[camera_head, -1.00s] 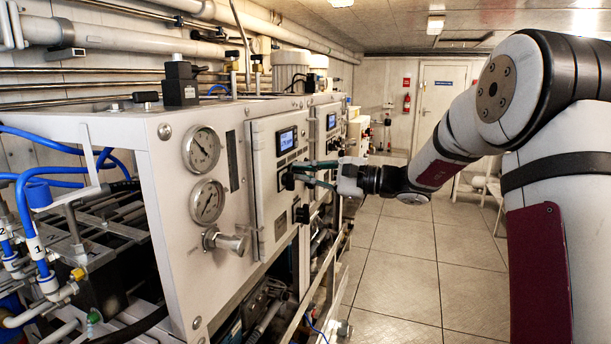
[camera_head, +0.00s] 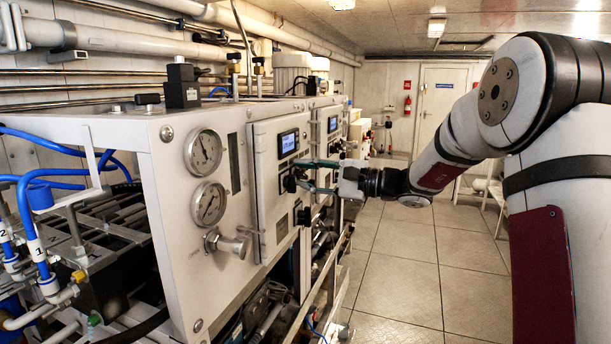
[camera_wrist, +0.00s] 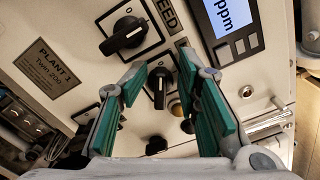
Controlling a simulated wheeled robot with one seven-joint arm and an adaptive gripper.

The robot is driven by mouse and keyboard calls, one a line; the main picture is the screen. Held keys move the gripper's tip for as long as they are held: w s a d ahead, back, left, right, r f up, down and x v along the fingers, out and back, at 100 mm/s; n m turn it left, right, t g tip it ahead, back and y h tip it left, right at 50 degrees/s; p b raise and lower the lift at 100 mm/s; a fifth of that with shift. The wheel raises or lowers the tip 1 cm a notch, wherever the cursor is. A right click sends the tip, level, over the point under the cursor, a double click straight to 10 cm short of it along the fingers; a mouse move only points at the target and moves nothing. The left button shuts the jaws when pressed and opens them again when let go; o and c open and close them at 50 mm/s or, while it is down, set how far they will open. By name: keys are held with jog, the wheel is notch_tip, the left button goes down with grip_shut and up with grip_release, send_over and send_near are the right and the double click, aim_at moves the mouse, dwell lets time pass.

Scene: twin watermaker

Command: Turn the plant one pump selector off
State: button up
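The plant one panel (camera_head: 272,215) is a white cabinet front with a lit display (camera_head: 288,142). My gripper (camera_head: 301,172) reaches it from the right, fingertips at a dark selector knob (camera_head: 289,183) below the display. In the wrist view my gripper (camera_wrist: 164,82) is open, its green pads apart. A black selector knob (camera_wrist: 159,88) on a square plate shows between the fingertips, its bar running nearly up and down in the picture. I see gaps beside it and cannot tell contact. A larger black selector (camera_wrist: 127,35) sits above left, its bar slanted.
A "PLANT 1" plate (camera_wrist: 47,67) is left in the wrist view; the ppm display (camera_wrist: 228,22) is upper right. Another black knob (camera_wrist: 156,145) sits lower. Gauges (camera_head: 204,152) and a valve knob (camera_head: 228,243) stick out nearer. The tiled floor (camera_head: 405,265) at right is clear.

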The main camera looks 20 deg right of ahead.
jog(key=v, duration=1.1)
jog(key=shift+s+d, duration=0.2)
jog(key=shift+d, duration=0.1)
jog(key=s+a+f+n+g+h, duration=0.3)
jog(key=s+a+n+g+h, duration=0.4)
jog(key=s+a, duration=0.8)
jog(key=s+d+f+n+h, duration=0.2)
jog(key=s+d+n+h, duration=0.1)
jog(key=s, duration=0.6)
jog(key=s+d+f+n+t+h, duration=0.1)
jog(key=s+d+f+n+h, duration=0.2)
jog(key=s, duration=0.6)
jog(key=shift+s+d+f+h, duration=0.25)
jog(key=shift+s+d+h, duration=0.2)
jog(key=shift+h, duration=0.45)
jog(key=shift+w, duration=0.1)
